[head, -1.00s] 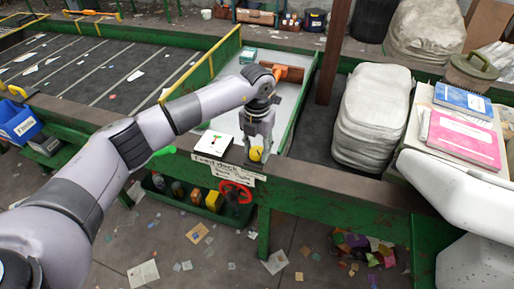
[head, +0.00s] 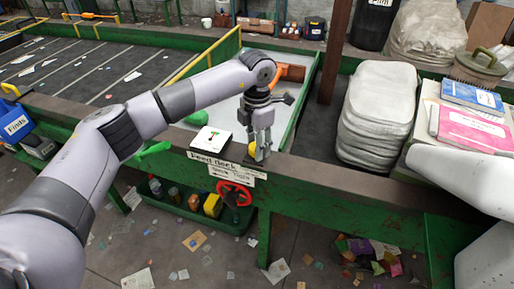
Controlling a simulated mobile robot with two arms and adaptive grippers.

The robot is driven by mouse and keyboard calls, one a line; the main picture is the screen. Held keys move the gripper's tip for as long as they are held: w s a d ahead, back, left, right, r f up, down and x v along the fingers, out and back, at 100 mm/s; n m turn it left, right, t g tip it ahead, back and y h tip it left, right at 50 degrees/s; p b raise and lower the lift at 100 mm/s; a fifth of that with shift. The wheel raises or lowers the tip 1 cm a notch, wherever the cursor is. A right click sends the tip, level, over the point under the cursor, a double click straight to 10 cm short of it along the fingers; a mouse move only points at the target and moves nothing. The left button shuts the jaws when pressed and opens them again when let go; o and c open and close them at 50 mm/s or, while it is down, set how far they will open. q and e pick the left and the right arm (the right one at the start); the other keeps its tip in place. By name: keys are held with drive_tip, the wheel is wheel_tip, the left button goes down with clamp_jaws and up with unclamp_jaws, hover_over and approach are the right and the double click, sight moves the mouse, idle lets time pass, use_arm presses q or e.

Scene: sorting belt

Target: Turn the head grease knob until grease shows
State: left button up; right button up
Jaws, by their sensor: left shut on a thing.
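The grease knob is a small yellow knob (head: 253,150) on the edge of the green belt frame, above the white "Feed deck" label (head: 213,161). My left gripper (head: 262,153) points down at it from above and is shut on it; the fingers hide part of the knob. No grease can be made out in this view. My right gripper is not in view.
A red handwheel (head: 234,193) sits below the frame edge, beside a green tray (head: 195,212) of bottles and boxes. Stacked grey sacks (head: 378,115) stand to the right. Blue and pink folders (head: 472,130) lie on the far right. Litter is on the floor.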

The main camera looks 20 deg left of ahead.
use_arm(q)
drive_tip(key=shift+m, duration=0.3)
drive_tip(key=o, duration=1.2)
wheel_tip(320, 180, up, 12)
idle(0.4)
